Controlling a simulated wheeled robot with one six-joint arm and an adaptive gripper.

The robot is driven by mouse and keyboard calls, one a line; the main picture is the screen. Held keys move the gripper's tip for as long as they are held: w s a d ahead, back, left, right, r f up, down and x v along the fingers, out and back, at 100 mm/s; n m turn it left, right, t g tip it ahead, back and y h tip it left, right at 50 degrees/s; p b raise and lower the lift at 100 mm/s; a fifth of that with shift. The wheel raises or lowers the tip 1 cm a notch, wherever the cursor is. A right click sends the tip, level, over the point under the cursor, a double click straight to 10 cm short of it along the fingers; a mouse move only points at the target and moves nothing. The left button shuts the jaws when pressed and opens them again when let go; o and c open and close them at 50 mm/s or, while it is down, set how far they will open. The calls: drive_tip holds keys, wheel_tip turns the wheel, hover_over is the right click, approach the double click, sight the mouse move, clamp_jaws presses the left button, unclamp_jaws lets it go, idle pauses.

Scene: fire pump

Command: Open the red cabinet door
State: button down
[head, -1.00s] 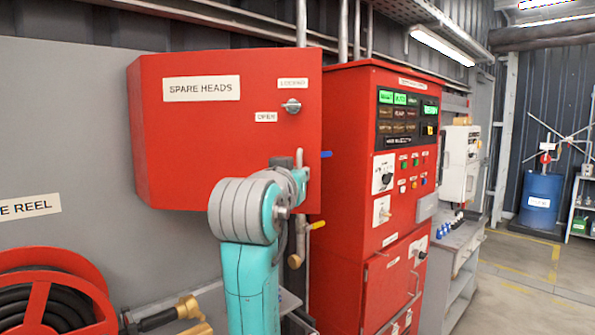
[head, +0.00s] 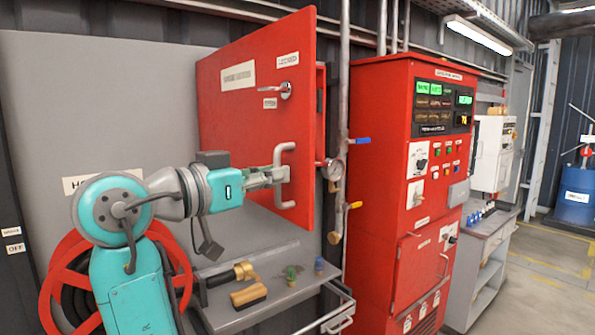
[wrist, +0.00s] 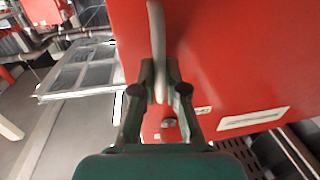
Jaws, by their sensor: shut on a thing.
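The red cabinet door (head: 240,125) stands ajar in the head view, swung out from the wall with a gap along its right edge. It bears labels, a small silver turn latch (head: 286,90) and a pale bar handle (head: 284,165) near its lower right edge. My gripper (head: 279,176) is shut on the handle. In the wrist view my gripper (wrist: 160,85) has its fingers on both sides of the pale handle (wrist: 157,40), with the red door (wrist: 225,60) close behind. The cabinet's inside is mostly hidden by the door.
A red hose reel (head: 65,265) is at lower left.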

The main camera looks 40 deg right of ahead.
drive_tip(key=shift+w+a+r, duration=0.1)
drive_tip(key=shift+w+a, duration=0.1)
drive_tip(key=shift+a, duration=0.45)
drive_tip(key=shift+w+a, duration=0.2)
drive_tip(key=shift+a, duration=0.45)
drive_tip(key=c, duration=1.2)
unclamp_jaws()
drive_tip(key=shift+w+d, duration=0.1)
drive_tip(key=shift+w, duration=0.05)
drive_tip(key=s+a, duration=0.2)
drive_tip(key=a, duration=0.9)
drive_tip(key=shift+s+a, duration=0.15)
drive_tip(key=shift+a, duration=0.25)
drive_tip(key=shift+f, duration=0.2)
